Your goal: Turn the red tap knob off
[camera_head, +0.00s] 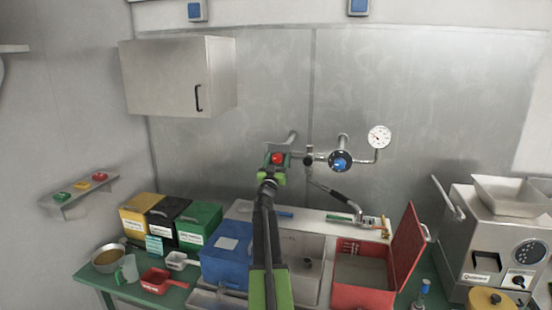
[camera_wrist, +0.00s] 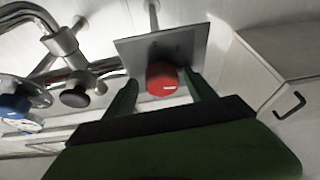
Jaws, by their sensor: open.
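The red tap knob (camera_head: 277,158) sits on a grey plate on the wall pipework, above the sink. In the wrist view the red knob (camera_wrist: 162,78) has a small white mark and stands in front of the square grey plate (camera_wrist: 190,45). My gripper (camera_head: 276,164) is raised in front of it. In the wrist view the fingers of my gripper (camera_wrist: 160,90) are apart, one on each side of the knob. I cannot tell whether they touch it.
A blue knob (camera_head: 340,161), a black knob (camera_wrist: 75,90) and a pressure gauge (camera_head: 379,136) are beside the red knob. A wall cabinet (camera_head: 165,78) hangs at upper left. Below are a blue box (camera_head: 226,254), an open red box (camera_head: 364,293) and several bins. A grinder (camera_head: 490,240) stands at right.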

